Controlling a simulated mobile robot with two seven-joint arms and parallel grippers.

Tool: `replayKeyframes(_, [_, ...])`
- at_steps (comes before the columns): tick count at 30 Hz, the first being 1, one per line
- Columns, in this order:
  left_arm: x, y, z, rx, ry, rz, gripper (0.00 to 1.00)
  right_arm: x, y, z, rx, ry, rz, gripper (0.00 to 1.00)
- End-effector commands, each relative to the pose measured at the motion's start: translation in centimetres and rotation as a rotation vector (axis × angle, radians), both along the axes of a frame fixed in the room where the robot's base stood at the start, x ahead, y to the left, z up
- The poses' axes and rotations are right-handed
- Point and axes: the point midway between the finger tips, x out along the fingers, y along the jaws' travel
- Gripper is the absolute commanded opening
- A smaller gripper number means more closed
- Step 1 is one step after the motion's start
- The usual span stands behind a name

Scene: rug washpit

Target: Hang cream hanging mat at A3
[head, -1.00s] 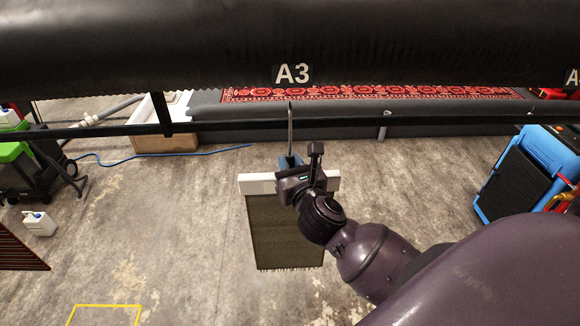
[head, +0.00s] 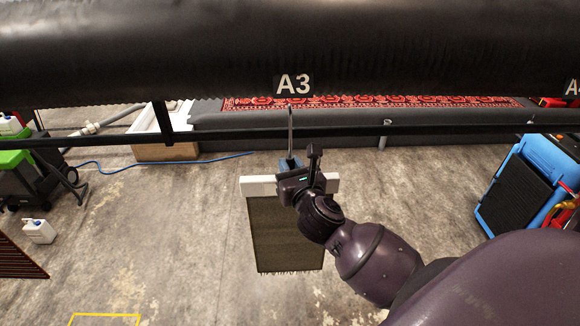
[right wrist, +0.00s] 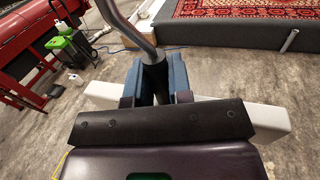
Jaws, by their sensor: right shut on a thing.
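Whether the hook touches a rail I cannot tell. My left gripper is not in view.
A large black roller (head: 150,50) spans the top, with a thin black rail (head: 430,128) below it. Behind lies a red patterned rug (head: 380,102) on a grey ledge. A blue machine (head: 530,180) stands right; a white jug (head: 38,231) stands left. The floor around the mat is clear.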

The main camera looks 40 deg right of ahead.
Motion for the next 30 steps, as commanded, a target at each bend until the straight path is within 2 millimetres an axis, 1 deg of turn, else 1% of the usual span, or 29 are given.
replayKeyframes(5, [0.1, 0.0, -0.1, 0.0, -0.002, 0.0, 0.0, 0.0, 0.0, -0.2, 0.0, -0.003, 0.001, 0.0])
replayKeyframes(30, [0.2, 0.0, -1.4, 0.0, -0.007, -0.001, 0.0, 0.0, 0.0, -2.8, 0.0, -0.002, 0.0, 0.0])
